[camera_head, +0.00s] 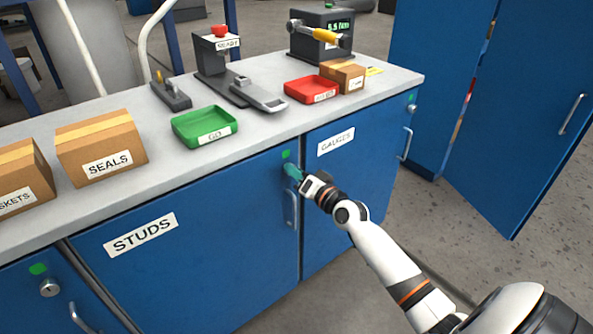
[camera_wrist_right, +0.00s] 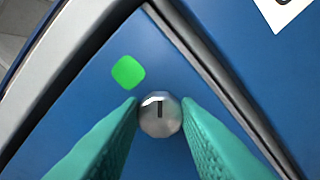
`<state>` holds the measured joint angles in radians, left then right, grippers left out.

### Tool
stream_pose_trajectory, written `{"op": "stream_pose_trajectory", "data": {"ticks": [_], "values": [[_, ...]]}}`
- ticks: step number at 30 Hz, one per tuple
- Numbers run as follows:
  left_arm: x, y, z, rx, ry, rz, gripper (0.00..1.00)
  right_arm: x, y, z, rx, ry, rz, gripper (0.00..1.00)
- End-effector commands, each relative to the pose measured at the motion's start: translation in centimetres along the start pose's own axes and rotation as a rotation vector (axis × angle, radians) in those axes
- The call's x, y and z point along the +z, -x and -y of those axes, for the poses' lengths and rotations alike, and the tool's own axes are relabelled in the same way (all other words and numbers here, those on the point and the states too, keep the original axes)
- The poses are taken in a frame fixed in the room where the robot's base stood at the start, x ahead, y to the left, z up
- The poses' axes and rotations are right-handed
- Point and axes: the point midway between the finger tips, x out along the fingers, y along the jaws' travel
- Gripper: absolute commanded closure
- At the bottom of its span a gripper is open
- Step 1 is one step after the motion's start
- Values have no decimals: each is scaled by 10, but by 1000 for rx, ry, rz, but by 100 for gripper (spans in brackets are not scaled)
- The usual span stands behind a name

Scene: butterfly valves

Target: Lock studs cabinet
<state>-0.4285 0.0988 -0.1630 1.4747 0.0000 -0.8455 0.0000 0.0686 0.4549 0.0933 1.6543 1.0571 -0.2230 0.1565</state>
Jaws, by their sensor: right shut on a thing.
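The blue studs cabinet door (camera_head: 200,250) is closed below the counter, with a white STUDS label (camera_head: 140,234). A green square (camera_head: 286,155) sits at its upper right corner; it also shows in the wrist view (camera_wrist_right: 128,72). Just below it is the round silver lock (camera_wrist_right: 160,116), with a dark slot that looks upright in the wrist view. My right gripper (camera_head: 291,172) has its teal fingers on either side of the lock, shut on it. In the head view the fingers hide the lock. My left gripper is in neither view.
The door handle (camera_head: 290,208) hangs just below my right gripper. The gauges cabinet (camera_head: 350,180) is to the right, also closed, and a tall blue cabinet (camera_head: 520,110) stands beyond it. The counter (camera_head: 250,135) above holds boxes, trays and instruments.

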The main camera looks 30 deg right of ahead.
Motion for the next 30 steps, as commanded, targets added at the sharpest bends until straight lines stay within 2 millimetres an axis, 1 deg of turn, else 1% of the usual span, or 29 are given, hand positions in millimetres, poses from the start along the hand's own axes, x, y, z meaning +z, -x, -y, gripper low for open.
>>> {"op": "stream_pose_trajectory", "data": {"ticks": [6, 18, 24, 30], "values": [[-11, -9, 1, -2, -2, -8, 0, 1, 0, 0, -1, -208, 2, 94], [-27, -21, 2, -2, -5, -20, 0, 1, 0, 2, 0, -569, 2, 94], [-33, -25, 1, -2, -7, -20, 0, 0, 0, 2, 0, -702, 3, 94], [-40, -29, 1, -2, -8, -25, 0, 0, 0, 3, 0, -789, 2, 94]]}}
